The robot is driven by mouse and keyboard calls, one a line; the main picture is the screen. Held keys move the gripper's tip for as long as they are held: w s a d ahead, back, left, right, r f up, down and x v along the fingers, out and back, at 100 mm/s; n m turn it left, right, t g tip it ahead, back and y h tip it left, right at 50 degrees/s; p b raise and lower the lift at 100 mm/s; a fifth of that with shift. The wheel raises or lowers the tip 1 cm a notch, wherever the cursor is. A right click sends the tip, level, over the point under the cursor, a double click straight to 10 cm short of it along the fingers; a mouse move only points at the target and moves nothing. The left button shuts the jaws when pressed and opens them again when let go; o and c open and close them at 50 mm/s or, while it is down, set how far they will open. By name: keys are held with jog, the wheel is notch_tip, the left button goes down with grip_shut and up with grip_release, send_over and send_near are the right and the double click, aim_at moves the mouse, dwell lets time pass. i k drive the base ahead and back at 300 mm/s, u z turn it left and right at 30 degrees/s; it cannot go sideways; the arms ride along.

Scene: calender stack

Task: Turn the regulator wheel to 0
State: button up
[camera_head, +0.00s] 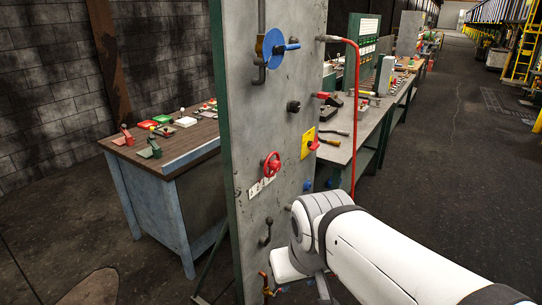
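A red handwheel (272,165) is mounted on the front of a grey upright panel (255,120), at about mid height. A small white label strip with marks (261,187) sits just below it; the marks are too small to read. A larger blue disc (274,48) with a handle is higher on the same panel. I cannot tell for sure which one is the regulator wheel; the red one looks most like a wheel. My white arm comes in from the lower right and ends in front of the panel's lower right, below the red handwheel and apart from it. My gripper's fingers do not show.
A workbench (150,200) stands behind left, another bench at right. The floor at far right is open.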

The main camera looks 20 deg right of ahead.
aim_at(276, 165)
jog(key=z, duration=0.1)
jog(key=i, duration=0.9)
jog(key=u, duration=0.25)
